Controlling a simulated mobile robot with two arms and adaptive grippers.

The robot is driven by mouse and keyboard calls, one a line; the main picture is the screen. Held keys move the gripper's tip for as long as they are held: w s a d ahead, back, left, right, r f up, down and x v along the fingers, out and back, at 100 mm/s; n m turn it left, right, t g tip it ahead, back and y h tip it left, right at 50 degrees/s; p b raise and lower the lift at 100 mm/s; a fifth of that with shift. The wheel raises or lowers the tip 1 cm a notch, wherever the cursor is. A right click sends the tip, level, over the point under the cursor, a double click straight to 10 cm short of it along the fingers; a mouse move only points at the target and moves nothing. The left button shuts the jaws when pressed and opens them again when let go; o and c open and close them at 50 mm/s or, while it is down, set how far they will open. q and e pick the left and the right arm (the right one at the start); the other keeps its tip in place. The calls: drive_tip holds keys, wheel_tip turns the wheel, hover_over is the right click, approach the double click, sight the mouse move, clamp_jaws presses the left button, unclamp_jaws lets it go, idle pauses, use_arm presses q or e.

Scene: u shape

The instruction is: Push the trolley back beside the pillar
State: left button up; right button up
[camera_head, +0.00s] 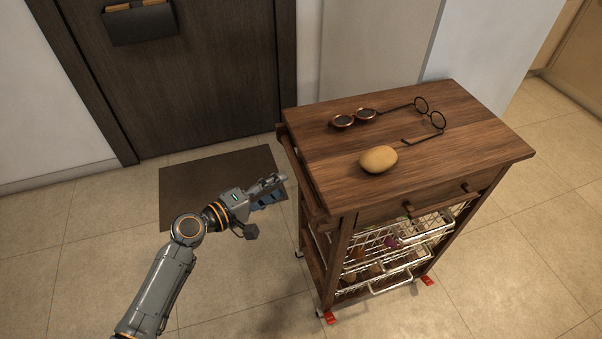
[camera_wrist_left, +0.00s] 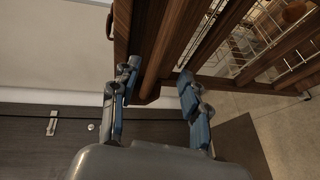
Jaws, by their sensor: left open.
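The brown wooden trolley (camera_head: 455,130) stands at the right of the head view, with a side handle rail (camera_head: 301,178) on its left and wire baskets below. A pale pillar (camera_head: 378,45) rises behind it. My left gripper (camera_head: 277,187) is open just left of the trolley, near the handle side. In the left wrist view my left gripper (camera_wrist_left: 159,72) has its two fingers apart, with the trolley's wooden bars (camera_wrist_left: 160,50) ahead of and between them. I cannot tell whether they touch. My right gripper is out of view.
A dark door (camera_head: 190,70) and a brown mat (camera_head: 205,175) are behind my arm. The tiled floor (camera_head: 530,270) at the right is clear.

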sight(301, 175)
use_arm(q)
drive_tip(key=x, duration=0.8)
drive_tip(key=shift+w+d, duration=0.2)
drive_tip(key=shift+d, duration=0.05)
clamp_jaws()
